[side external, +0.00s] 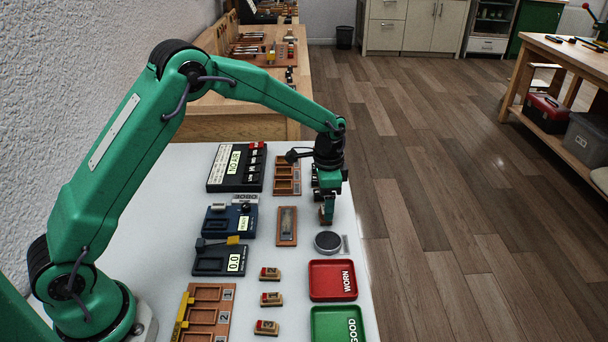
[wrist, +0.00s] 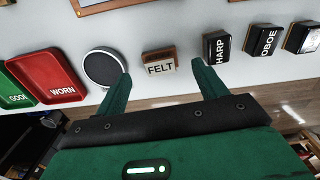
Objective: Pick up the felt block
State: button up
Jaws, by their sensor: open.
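The felt block (wrist: 159,62) is a small brown block with a cream face lettered FELT. In the wrist view it stands on the white table between and just beyond my two fingertips. My gripper (wrist: 161,80) is open, with one green finger on each side and a gap to the block. In the side view my gripper (side external: 329,208) points down near the table's right edge. The block is largely hidden there behind the fingers.
A round dark disc (wrist: 103,67) and the red WORN tray (wrist: 47,76) lie left of the block in the wrist view. Three small blocks (side external: 271,299) stand left of the trays.

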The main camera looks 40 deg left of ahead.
jog(key=shift+f, duration=1.8)
jog(key=c, duration=1.1)
jog(key=shift+o, duration=0.2)
jog(key=shift+r, duration=0.15)
jog(key=shift+r, duration=0.55)
jog(key=r, duration=0.3)
jog(key=shift+s+d+r, duration=0.1)
jog(key=shift+d, duration=0.1)
jog(key=s+d+r, duration=0.6)
jog(key=s+d, duration=0.1)
jog(key=d, duration=0.1)
jog(key=shift+d+r, duration=0.25)
jog(key=shift+d, duration=0.1)
